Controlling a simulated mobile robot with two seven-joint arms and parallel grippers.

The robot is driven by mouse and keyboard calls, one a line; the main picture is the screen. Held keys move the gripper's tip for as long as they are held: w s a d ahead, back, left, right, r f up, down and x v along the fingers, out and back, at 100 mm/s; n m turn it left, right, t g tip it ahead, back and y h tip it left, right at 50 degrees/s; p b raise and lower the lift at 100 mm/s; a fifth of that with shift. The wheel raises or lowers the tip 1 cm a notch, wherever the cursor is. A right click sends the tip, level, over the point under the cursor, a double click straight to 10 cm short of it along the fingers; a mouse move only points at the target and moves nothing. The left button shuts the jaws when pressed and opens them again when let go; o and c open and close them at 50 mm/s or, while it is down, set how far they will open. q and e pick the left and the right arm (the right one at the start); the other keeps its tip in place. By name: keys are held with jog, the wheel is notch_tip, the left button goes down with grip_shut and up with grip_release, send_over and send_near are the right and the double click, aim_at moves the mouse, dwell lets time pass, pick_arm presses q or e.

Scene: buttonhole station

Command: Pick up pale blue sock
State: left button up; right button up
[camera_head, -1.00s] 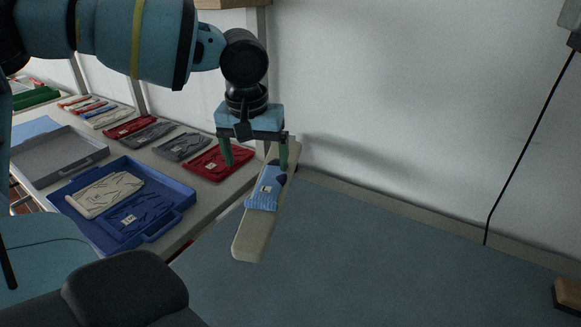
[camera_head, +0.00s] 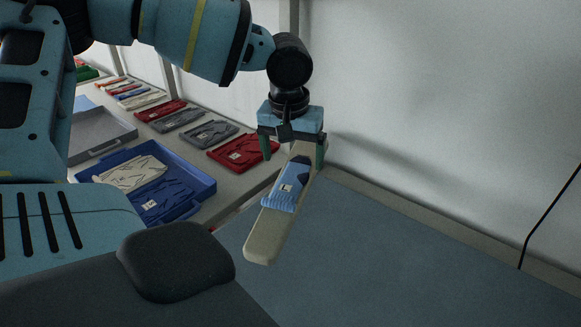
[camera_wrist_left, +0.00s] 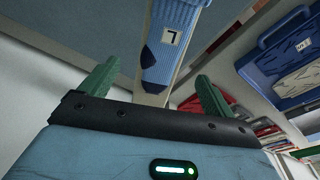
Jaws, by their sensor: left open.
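The pale blue sock (camera_head: 287,187) has dark navy patches and a small white label. It lies around a long beige board (camera_head: 264,238) that slants across the middle of the head view. My left gripper (camera_head: 293,158) is open above the far end of the board, with its green fingers apart on either side of it. In the left wrist view the sock (camera_wrist_left: 168,50) is just ahead of the open fingers (camera_wrist_left: 152,85), between them and not gripped. My right gripper is not in view.
A blue tray (camera_head: 205,188) with a cream and a blue folded piece stands on the shelf at left, beside a grey tray (camera_head: 118,135). Red (camera_head: 240,152) and grey folded pieces lie behind. The blue-grey surface (camera_head: 400,260) at right is clear, up to the white wall.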

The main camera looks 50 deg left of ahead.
aim_at(292, 178)
pick_arm(q)
jog(key=f, duration=0.4)
jog(key=shift+w+a+f, duration=0.2)
jog(key=shift+a+f, duration=0.15)
jog(key=shift+f, duration=0.05)
jog(key=shift+c, duration=0.3)
jog(key=c, duration=1.1)
jog(key=shift+o, duration=0.2)
jog(key=shift+r, duration=0.1)
notch_tip(292, 178, up, 10)
